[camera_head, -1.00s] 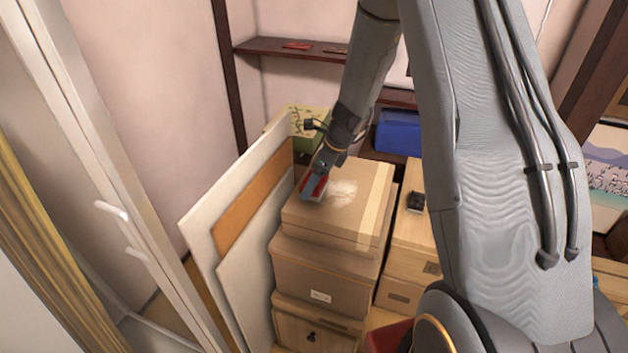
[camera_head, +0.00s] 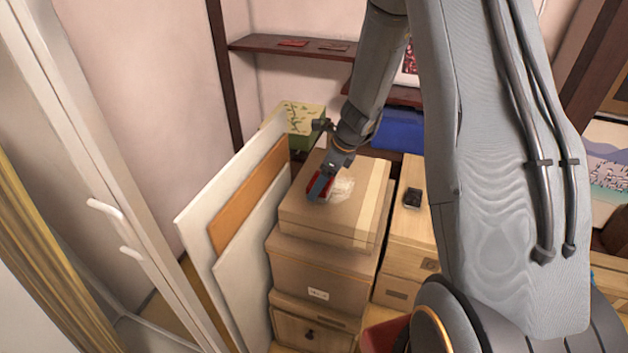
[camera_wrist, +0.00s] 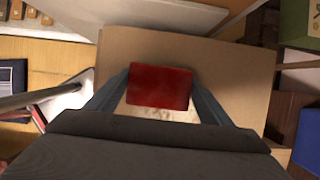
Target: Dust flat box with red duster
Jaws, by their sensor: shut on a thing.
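The flat box (camera_head: 357,219) is brown cardboard with a paler tape strip and lies on top of a stack of boxes. A whitish dust patch (camera_head: 343,189) shows on its top, right beside the duster. My gripper (camera_head: 321,187) is shut on the red duster (camera_wrist: 158,87), which is at the left part of the box top. In the wrist view the duster sits between the two fingers, over the brown box top (camera_wrist: 235,78), with pale dust below it. The duster's underside is hidden, so I cannot tell whether it touches the box.
Upright panels (camera_head: 243,275) lean close along the left of the stack. A green patterned box (camera_head: 303,122) and a blue bin (camera_head: 398,131) stand behind. A small dark object (camera_head: 412,197) lies on the boxes to the right. A wall shelf (camera_head: 290,48) is above.

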